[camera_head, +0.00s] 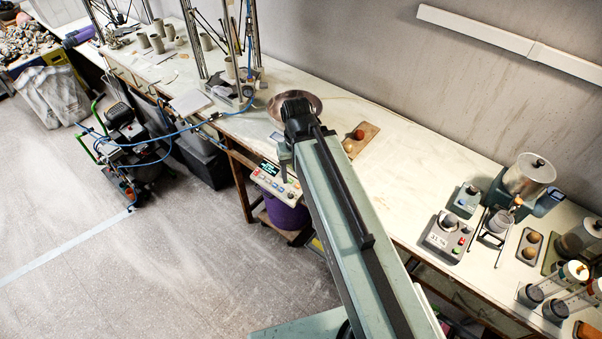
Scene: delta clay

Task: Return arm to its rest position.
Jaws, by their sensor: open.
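My arm (340,205) reaches from the lower right up toward the workbench, with its dark end joint (298,118) in front of a round metallic bowl or disc (312,99). A short grey part of my arm (284,152) shows below that joint. My gripper's fingers are not visible; the arm hides what lies behind it. I cannot tell whether any part of the arm touches the bowl.
The long white workbench (415,165) runs along the wall. A wooden board (366,138) with a reddish ball lies right of my arm. A button panel (274,181) is on its left. Machines and a metal pot (529,176) stand right. Grey floor (150,260) is open left.

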